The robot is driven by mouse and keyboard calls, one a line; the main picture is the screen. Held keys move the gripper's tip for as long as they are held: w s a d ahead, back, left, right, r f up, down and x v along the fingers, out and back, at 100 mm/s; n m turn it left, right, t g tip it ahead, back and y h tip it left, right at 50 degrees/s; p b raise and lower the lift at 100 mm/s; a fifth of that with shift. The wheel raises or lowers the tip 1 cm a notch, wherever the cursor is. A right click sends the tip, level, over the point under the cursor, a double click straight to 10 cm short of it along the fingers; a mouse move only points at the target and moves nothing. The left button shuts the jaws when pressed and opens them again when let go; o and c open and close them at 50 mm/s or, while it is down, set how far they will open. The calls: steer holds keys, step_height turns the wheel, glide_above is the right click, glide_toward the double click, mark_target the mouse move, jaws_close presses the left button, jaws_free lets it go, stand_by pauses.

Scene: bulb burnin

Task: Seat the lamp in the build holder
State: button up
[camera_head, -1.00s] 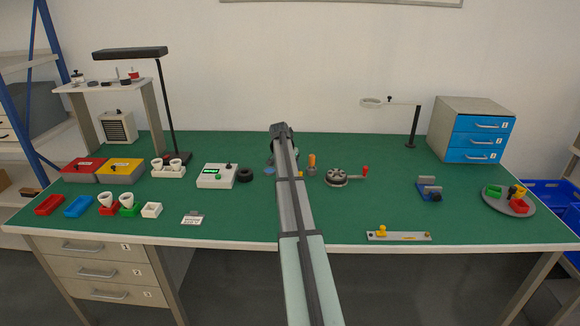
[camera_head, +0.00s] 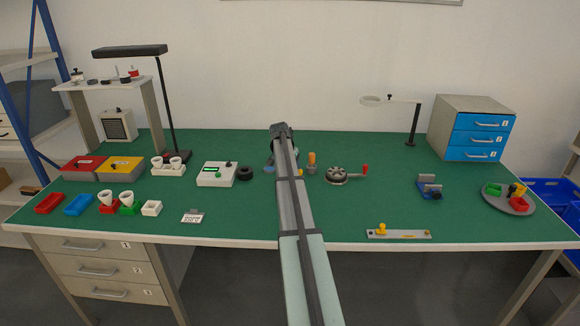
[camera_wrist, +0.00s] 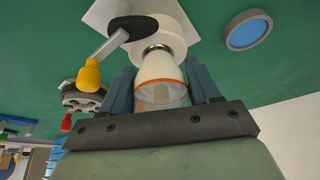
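The lamp (camera_wrist: 160,82), a pale cone with an orange ring and a clear wide end, shows in the wrist view. Its metal collar meets the white build holder (camera_wrist: 172,42); how deep it sits is hidden. The holder has a dark lever arm with a yellow knob (camera_wrist: 89,75), which points to the left. My gripper (camera_wrist: 162,84) has its two blue-grey fingers on either side of the lamp, close against the orange ring, and appears shut on it. In the head view my own arm hides the gripper, the lamp and most of the holder.
A round blue-faced disc (camera_wrist: 249,31) lies beside the holder. A grey round fixture with a red-knobbed crank (camera_head: 338,175) stands to the right. A tester box (camera_head: 216,174) and black ring (camera_head: 245,173) stand left. The green bench front is largely clear.

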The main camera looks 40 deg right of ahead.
steer(key=o, duration=0.5)
steer(key=shift+c, duration=0.2)
steer(key=v, duration=1.3)
steer(key=shift+a+r, duration=0.15)
steer(key=shift+r, duration=0.2)
steer(key=shift+s, duration=0.15)
